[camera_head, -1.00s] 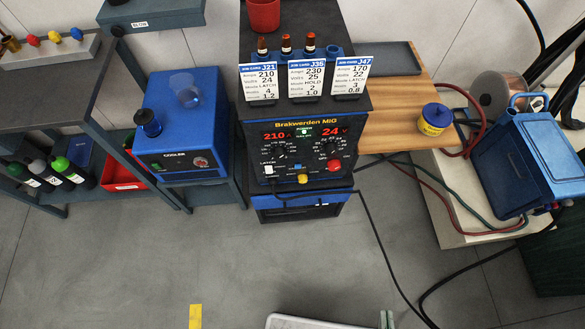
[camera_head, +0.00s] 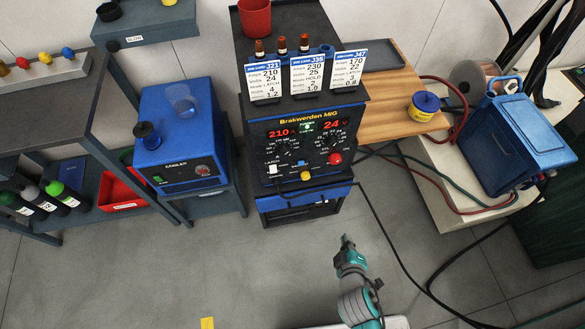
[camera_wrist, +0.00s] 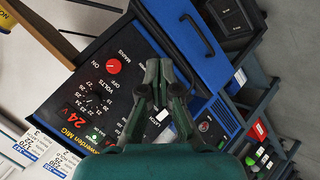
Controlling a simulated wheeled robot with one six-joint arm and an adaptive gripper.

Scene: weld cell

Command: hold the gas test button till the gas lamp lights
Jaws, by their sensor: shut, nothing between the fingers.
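The blue and black welder (camera_head: 298,150) stands in the middle of the head view, showing 210 and 24 in red. Low on the panel are a white switch (camera_head: 271,169), a yellow button (camera_head: 306,175) and a red knob (camera_head: 335,158). I cannot tell which control is the gas test button. My gripper (camera_head: 347,239) is shut and empty, in front of and below the panel, apart from it. In the wrist view its fingers (camera_wrist: 160,78) hide part of the panel (camera_wrist: 85,75).
Three setting cards (camera_head: 313,75) stand on the welder. A blue cooler (camera_head: 180,130) is at its left, and a wooden top (camera_head: 385,110) with a yellow and blue tin (camera_head: 424,105) at its right. Dark cables cross the floor at right. The floor before the welder is otherwise clear.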

